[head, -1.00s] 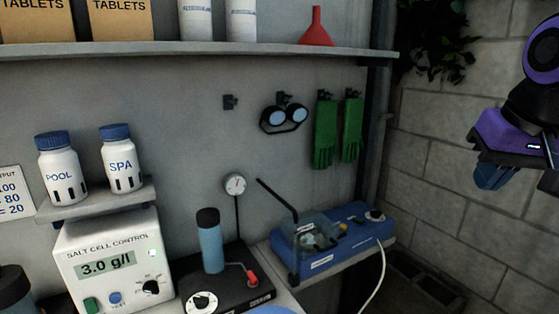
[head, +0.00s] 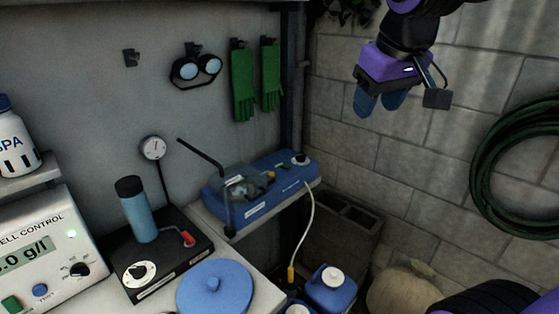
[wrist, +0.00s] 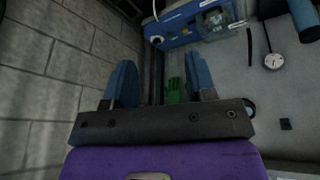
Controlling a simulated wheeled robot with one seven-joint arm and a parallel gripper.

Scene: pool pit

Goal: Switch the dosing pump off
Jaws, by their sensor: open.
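The dosing pump (head: 266,203) is a blue box with a clear cover over its left part, on a ledge against the grey wall in the head view. A dark knob with a pale base (head: 300,159) sits at its right end, and a small yellow part shows on its top. The pump also appears upside down at the top of the wrist view (wrist: 180,31). My gripper (head: 380,104), with two blue fingers, is up at the right, above and apart from the pump. Its fingers stand apart with nothing between them in the wrist view (wrist: 162,82).
A white hose (head: 308,225) hangs from the pump towards blue canisters (head: 331,289). Green gloves (head: 243,85) hang above. A coiled hose (head: 490,170) hangs on the right wall.

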